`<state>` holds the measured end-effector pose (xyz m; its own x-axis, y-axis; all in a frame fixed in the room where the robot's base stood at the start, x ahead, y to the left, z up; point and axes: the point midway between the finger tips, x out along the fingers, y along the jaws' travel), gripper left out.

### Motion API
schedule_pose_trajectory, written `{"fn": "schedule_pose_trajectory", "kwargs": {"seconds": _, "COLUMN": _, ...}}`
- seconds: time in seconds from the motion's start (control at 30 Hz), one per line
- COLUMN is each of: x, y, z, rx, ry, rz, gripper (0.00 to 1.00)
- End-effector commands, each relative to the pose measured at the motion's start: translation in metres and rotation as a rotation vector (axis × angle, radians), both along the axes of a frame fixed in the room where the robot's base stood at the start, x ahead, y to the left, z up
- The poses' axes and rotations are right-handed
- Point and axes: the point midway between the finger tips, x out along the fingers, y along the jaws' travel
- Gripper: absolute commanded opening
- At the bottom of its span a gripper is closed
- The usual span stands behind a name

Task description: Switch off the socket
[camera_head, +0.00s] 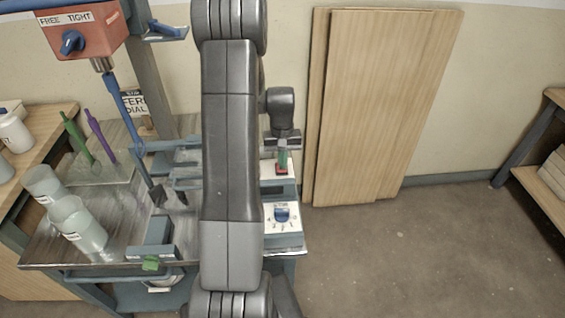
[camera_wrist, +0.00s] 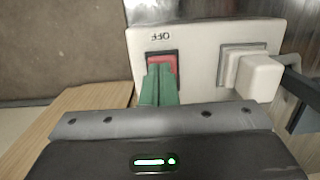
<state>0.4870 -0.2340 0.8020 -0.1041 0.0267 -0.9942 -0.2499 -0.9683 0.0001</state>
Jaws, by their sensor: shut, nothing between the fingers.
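The socket (camera_wrist: 205,50) is a white plate in the wrist view, with the word OFF upside down near its far edge. Its red rocker switch (camera_wrist: 162,62) sits in a dark frame on the left side. A white plug (camera_wrist: 258,75) is in the socket on the right, with a dark cable. My gripper (camera_wrist: 158,84) is shut and empty, its green fingertips over the near part of the switch. I cannot tell whether they press it. In the head view my gripper (camera_head: 282,164) points down at the socket, which is mostly hidden.
A dial box (camera_head: 283,217) stands nearer on the bench's right side. Wooden boards (camera_head: 380,100) lean on the wall. Floor at right is clear.

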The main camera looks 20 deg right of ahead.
Motion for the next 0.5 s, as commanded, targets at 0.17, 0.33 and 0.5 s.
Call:
{"fn": "schedule_pose_trajectory", "kwargs": {"seconds": 0.17, "x": -0.003, "y": 0.001, "z": -0.0063, "rx": -0.011, "ry": -0.047, "rz": 0.0, "gripper": 0.0}}
{"fn": "schedule_pose_trajectory", "kwargs": {"seconds": 0.33, "x": -0.0031, "y": 0.0012, "z": -0.0077, "rx": -0.009, "ry": -0.044, "rz": -0.001, "gripper": 0.0}}
{"fn": "schedule_pose_trajectory", "kwargs": {"seconds": 0.5, "x": 0.0018, "y": 0.0001, "z": -0.0077, "rx": -0.009, "ry": -0.044, "rz": -0.001, "gripper": 0.0}}
